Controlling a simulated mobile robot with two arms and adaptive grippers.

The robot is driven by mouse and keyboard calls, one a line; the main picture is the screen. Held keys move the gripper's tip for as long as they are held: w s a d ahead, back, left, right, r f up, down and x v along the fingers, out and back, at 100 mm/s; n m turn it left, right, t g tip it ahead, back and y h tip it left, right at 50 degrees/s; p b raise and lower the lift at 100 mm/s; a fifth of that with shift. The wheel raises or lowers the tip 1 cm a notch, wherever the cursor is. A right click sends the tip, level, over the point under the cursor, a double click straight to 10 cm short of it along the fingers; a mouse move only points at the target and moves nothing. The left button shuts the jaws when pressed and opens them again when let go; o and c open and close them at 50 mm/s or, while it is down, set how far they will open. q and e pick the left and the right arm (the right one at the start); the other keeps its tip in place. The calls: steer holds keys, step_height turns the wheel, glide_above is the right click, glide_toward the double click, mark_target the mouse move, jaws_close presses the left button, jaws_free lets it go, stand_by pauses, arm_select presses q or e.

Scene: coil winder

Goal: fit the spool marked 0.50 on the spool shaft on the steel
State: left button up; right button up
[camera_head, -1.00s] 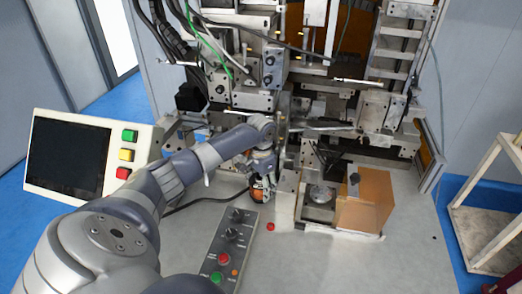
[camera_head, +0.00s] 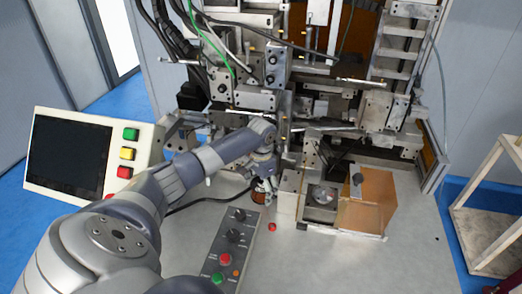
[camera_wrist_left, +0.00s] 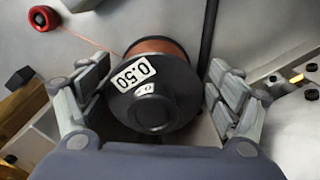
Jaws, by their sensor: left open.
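In the head view the spool (camera_head: 258,197) shows small on the grey worktop, partly hidden by my gripper. My left gripper (camera_head: 264,186) is right at it; in the left wrist view its open fingers (camera_wrist_left: 155,100) stand on either side of the spool, with gaps visible. I cannot make out the spool shaft with certainty. My right gripper is not in view.
A control box with knobs (camera_head: 231,245) and a small red part (camera_head: 272,227) are near the spool. A screen panel (camera_head: 70,155) stands left. The winding machine (camera_head: 270,90) rises behind, and a copper-coloured box (camera_head: 370,203) stands right. The front right worktop is clear.

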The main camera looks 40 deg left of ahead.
arm_select(q)
steer(key=shift+d, duration=0.25)
step_height(320, 180, up, 11)
steer(key=shift+w+f, duration=0.1)
steer(key=shift+a+r, duration=0.1)
steer(key=shift+r, duration=0.45)
steer(key=shift+a, duration=0.15)
